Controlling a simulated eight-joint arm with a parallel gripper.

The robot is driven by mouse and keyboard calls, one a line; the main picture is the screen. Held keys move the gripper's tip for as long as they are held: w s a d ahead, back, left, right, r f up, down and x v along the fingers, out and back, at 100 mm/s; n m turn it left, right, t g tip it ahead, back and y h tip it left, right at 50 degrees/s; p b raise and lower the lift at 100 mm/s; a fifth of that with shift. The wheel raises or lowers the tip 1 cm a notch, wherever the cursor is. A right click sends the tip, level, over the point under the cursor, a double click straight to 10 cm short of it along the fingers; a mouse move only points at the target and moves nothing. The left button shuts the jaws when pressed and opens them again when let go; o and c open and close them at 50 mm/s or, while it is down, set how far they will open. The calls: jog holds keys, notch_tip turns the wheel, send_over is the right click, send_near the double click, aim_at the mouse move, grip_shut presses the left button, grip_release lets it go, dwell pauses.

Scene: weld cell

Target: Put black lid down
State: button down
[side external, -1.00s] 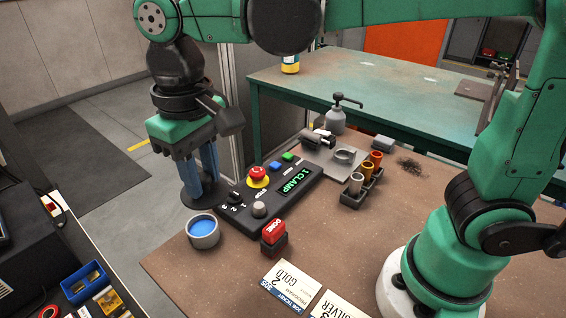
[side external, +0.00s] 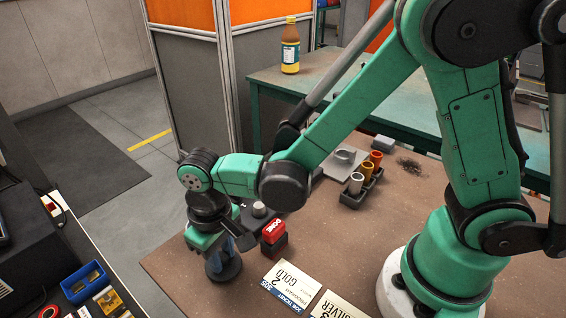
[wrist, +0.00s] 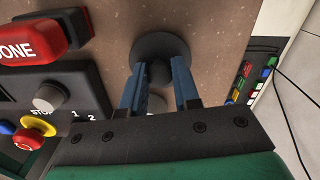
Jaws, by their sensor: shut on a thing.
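My gripper (wrist: 158,80) is shut on the knob of the black lid (wrist: 160,46), a dark round disc, which the blue fingers hold below the wrist. In the side view the lid (side external: 222,267) is low over the brown table, left of the ticket cards; I cannot tell if it touches the table. The grey pot with blue contents is hidden behind my gripper in the side view. A small grey patch shows between the fingers in the wrist view; I cannot tell what it is.
The red DONE button (side external: 273,231) stands close right of my gripper. The control panel (wrist: 62,95) with knobs and an emergency stop lies beside it. A holder with several tubes (side external: 360,186) and ticket cards (side external: 291,287) are farther right. Bare table (side external: 170,262) lies left of the lid.

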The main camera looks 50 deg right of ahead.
aim_at(222, 256)
jog(key=shift+f, duration=0.2)
jog(key=shift+f, duration=0.15)
jog(key=c, duration=0.6)
grip_release()
jog(key=shift+c, duration=0.2)
notch_tip(222, 256, up, 12)
jog(key=s+d+m+t, duration=0.1)
jog(key=d+t, duration=0.6)
jog(key=d, duration=0.7)
jog(key=shift+s+d+r+m, duration=0.3)
jog(key=shift+s+r+m, duration=0.1)
jog(key=shift+s, duration=0.1)
